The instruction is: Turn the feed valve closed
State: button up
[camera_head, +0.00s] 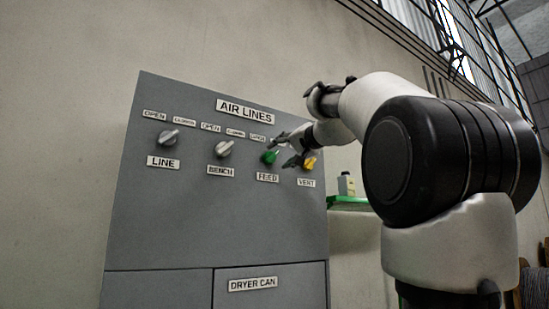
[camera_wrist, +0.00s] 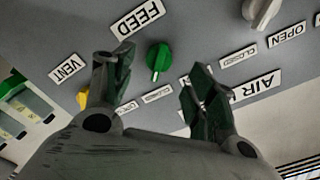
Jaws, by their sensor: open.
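The feed valve is a green knob (camera_head: 269,157) on the grey panel, above the FEED label (camera_head: 267,178). In the wrist view the green knob (camera_wrist: 158,58) sits beyond the gap between my fingers, with the picture upside down. Its narrow grip runs roughly up and down there. My gripper (camera_head: 282,152) is in front of the panel, at the right of the green knob. In the wrist view my gripper (camera_wrist: 156,72) is open, one finger on each side of the knob, with gaps visible. Whether a finger touches it cannot be told. The finger partly hides the OPEN/CLOSED labels above it.
A yellow knob (camera_head: 309,163) is close on the right, partly behind my gripper. Grey knobs for BENCH (camera_head: 223,149) and LINE (camera_head: 168,137) are to the left. The lower panel front is clear.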

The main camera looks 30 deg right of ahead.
jog(key=s, duration=0.4)
jog(key=shift+f, duration=0.15)
dwell(0.4)
jog(key=s+d+f+n+g+h, duration=0.2)
jog(key=f+g, duration=0.5)
jog(key=f, duration=1.9)
jog(key=s+a+f+n+g, duration=0.2)
jog(key=s+f, duration=0.4)
jog(key=f, duration=0.3)
jog(key=s+a+f+n+g+y, duration=0.1)
jog(key=s+a+f, duration=0.3)
jog(key=f, duration=0.5)
jog(key=s+a+f+n+g, duration=0.3)
jog(key=s+f, duration=0.5)
jog(key=f, duration=0.1)
jog(key=shift+n+g, duration=0.4)
